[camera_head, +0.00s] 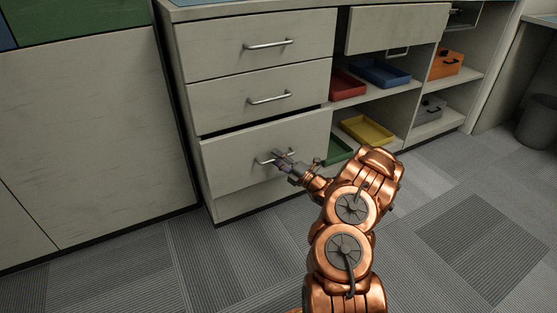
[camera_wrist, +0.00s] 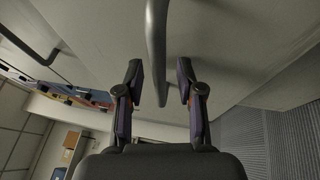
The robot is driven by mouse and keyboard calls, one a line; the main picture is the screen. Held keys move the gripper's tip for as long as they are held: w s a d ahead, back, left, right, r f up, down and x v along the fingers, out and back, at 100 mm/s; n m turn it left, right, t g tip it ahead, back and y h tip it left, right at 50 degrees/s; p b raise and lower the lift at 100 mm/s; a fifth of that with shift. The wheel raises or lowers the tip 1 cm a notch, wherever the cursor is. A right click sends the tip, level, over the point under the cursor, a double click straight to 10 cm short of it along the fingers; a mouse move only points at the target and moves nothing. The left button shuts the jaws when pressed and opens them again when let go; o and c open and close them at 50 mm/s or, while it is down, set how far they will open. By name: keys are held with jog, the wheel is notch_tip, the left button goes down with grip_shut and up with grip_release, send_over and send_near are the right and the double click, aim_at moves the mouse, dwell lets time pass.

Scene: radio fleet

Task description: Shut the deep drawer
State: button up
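The deep drawer (camera_head: 235,160) is the tall bottom drawer of the pale cabinet in the head view. Its front stands a little out from the cabinet, with a dark gap along its top edge. Its metal bar handle (camera_head: 265,161) is partly covered by my gripper (camera_head: 281,158). In the wrist view the handle (camera_wrist: 156,45) runs between the two fingertips of my gripper (camera_wrist: 160,75). The fingers are apart, with space visible on both sides of the bar. The drawer's inside is hidden.
Two drawers (camera_head: 230,48) (camera_head: 240,97) above look closed. Open shelves to the right hold a red tray (camera_head: 347,86), a blue tray (camera_head: 380,73), a yellow tray (camera_head: 367,130) and an orange box (camera_head: 446,64). Carpeted floor (camera_head: 470,240) is clear at right.

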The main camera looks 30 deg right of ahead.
grip_shut()
dwell(0.4)
jog(key=shift+w+d, duration=0.15)
jog(key=shift+w, duration=0.9)
jog(key=shift+w+d, duration=0.15)
jog(key=shift+w, duration=0.85)
grip_release()
jog(key=shift+a, duration=0.1)
jog(key=shift+s, duration=0.1)
jog(key=v, duration=1.1)
jog(key=shift+s+f, duration=0.15)
jog(key=shift+s, duration=0.2)
